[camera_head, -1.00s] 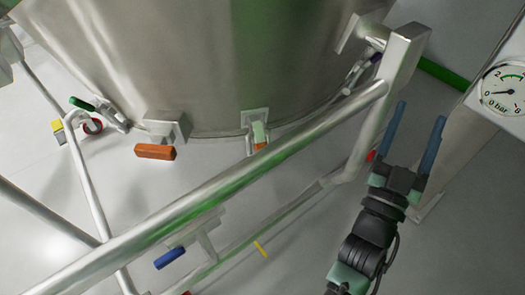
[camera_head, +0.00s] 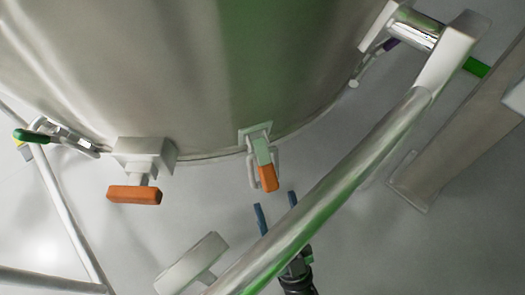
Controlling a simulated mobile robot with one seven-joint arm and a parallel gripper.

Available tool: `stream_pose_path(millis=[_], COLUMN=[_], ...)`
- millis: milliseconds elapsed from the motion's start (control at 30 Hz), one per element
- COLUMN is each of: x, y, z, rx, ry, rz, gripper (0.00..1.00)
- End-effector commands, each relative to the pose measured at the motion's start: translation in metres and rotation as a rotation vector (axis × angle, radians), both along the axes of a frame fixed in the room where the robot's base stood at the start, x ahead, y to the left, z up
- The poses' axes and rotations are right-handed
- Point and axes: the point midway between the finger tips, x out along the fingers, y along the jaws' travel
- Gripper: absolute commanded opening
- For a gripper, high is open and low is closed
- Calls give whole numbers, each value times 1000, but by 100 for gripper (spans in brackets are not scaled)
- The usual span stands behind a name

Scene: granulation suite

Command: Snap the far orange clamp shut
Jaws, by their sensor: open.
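A toggle clamp (camera_head: 262,152) sits on the lower rim of the steel vessel in the middle of the view. It has a pale green lever with an orange tip (camera_head: 268,178) pointing down and outward, and a wire loop beside it. To the left, another orange handle (camera_head: 134,194) is fixed crosswise on a metal bracket (camera_head: 146,155). My gripper (camera_head: 276,200) is open and empty, its blue fingers pointing up just below the orange tip, apart from it in the picture. Its wrist is partly hidden behind the frame tube.
A thick diagonal frame tube (camera_head: 345,180) crosses in front of my arm. A metal post (camera_head: 440,150) stands at the right.

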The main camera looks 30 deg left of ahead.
Motion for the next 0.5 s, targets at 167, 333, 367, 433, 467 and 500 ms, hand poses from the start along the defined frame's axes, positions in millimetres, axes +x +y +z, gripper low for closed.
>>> stream_pose_path(millis=[167,333,367,433,467,500], x=[18,34,36,41,43,44], y=[21,38,41,45,47,49], z=[29,52,55,61,63,66], rx=[0,0,0,0,0,0], ry=[-6,-5,-5,-5,-3,-3], rz=[3,1,1,1,0,0], gripper=[68,68,68,68,68,68])
